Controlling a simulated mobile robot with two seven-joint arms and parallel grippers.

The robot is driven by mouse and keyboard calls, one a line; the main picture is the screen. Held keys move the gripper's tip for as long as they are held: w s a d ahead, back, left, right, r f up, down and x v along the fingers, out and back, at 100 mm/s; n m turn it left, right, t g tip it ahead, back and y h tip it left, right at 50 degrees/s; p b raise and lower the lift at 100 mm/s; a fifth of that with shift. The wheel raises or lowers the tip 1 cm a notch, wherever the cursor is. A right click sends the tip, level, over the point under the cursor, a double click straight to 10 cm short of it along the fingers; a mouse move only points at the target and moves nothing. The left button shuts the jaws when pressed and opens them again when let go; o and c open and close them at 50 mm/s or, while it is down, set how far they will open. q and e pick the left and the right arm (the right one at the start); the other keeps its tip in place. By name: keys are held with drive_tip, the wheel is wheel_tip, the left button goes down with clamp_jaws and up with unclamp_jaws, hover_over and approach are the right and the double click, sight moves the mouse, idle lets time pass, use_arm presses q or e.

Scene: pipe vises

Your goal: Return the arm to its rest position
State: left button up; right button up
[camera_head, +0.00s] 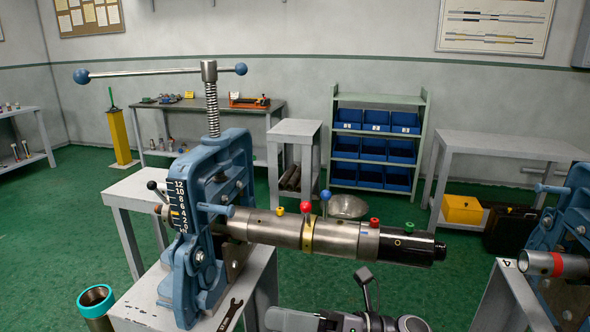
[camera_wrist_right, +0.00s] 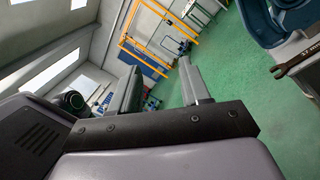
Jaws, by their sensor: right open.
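My right gripper (camera_head: 368,292) is at the bottom middle of the head view, in front of and below the steel pipe (camera_head: 270,228). In the right wrist view its two fingers (camera_wrist_right: 160,72) stand apart, with nothing between them. The blue vise (camera_head: 215,215) stands on a grey stand (camera_head: 262,285), and the pipe runs level through it to a black end at the right. The gripper appears clear of the pipe. Part of my right arm is cut off by the bottom edge. My left gripper is not in view.
A wrench (camera_head: 230,314) lies on the vise stand; it also shows in the wrist view (camera_wrist_right: 295,62). A second blue vise (camera_head: 570,240) holds a pipe (camera_head: 553,264) at the right. A teal-rimmed container (camera_head: 96,300) stands at lower left. Green floor (camera_head: 455,285) is open between the stands.

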drive_tip(key=d+f+m+t+h, duration=0.5)
drive_tip(key=d+f+m+t, duration=0.15)
drive_tip(key=m, duration=0.75)
drive_tip(key=d+f+m+t+h, duration=0.5)
drive_tip(key=m+t, duration=0.3)
drive_tip(key=m, duration=0.6)
drive_tip(key=s+d+f+m+g+h, duration=0.6)
drive_tip(key=s+d+f+m, duration=0.4)
drive_tip(key=s+f+m, duration=0.3)
wheel_tip(320, 180, down, 3)
drive_tip(key=shift+s+d+r+h, duration=0.1)
drive_tip(key=shift+s+d+h, duration=0.05)
drive_tip(key=shift+s+h, duration=0.7)
